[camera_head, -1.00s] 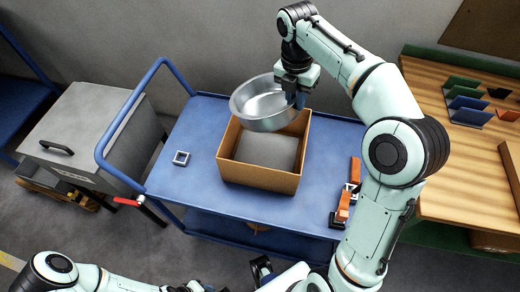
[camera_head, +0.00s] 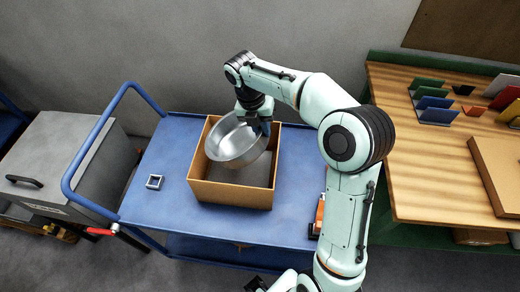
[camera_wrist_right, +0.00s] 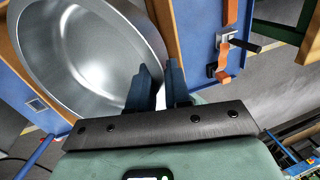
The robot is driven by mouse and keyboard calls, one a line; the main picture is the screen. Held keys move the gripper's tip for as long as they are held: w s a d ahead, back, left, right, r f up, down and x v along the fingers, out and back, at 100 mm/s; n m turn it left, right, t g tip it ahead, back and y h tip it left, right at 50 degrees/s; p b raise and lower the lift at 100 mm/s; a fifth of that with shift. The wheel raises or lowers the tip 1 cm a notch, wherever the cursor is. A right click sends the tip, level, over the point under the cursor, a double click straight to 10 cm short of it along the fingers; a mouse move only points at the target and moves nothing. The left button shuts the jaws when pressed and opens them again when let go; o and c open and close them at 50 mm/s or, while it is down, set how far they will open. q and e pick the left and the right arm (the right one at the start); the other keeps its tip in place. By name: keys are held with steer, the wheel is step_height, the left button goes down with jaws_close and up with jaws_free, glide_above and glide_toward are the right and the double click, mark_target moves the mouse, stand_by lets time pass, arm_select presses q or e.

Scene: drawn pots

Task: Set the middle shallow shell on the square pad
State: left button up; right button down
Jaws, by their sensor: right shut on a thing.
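A shallow silver metal shell (camera_head: 238,148) is held tilted over an open cardboard box (camera_head: 228,194) on the blue cart. My right gripper (camera_head: 262,124) is shut on the shell's right rim. In the right wrist view the shell (camera_wrist_right: 92,55) fills the upper left, and the fingers of my right gripper (camera_wrist_right: 160,88) pinch its wall. A grey square pad (camera_head: 250,174) lies inside the box, partly hidden by the shell. I cannot tell how high the shell is above it. Only a dark bit of what may be my left gripper shows at the bottom edge.
A small square frame (camera_head: 155,182) lies on the blue cart top (camera_head: 170,150), left of the box. An orange item (camera_head: 320,214) lies at the cart's right, partly behind my arm. A wooden bench (camera_head: 420,170) with coloured upright pieces (camera_head: 434,109) stands on the right.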

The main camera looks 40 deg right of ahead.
step_height(320, 180, down, 3)
steer(key=shift+w+f, duration=0.1)
arm_select(q)
steer(key=shift+s+f+b, duration=0.35)
steer(key=shift+f+b, duration=0.2)
steer(key=shift+f, duration=0.25)
arm_select(e)
steer(key=shift+w+a+x, duration=0.1)
steer(key=shift+w+x, duration=0.05)
steer(key=shift+x, duration=0.75)
steer(key=shift+w+a+x, duration=0.15)
steer(key=shift+x, duration=0.75)
steer(key=shift+w+a+x, duration=0.1)
steer(key=shift+x, duration=0.8)
steer(key=shift+f, duration=0.15)
arm_select(q)
steer(key=shift+f, duration=0.1)
arm_select(e)
steer(key=shift+f, duration=0.55)
steer(key=c, duration=1.1)
jaws_free()
steer(key=shift+r, duration=0.1)
arm_select(q)
steer(key=r, duration=0.1)
steer(key=w+r+p, duration=0.1)
steer(key=r+p, duration=0.1)
steer(key=shift+w, duration=0.3)
arm_select(e)
steer(key=v, duration=1.3)
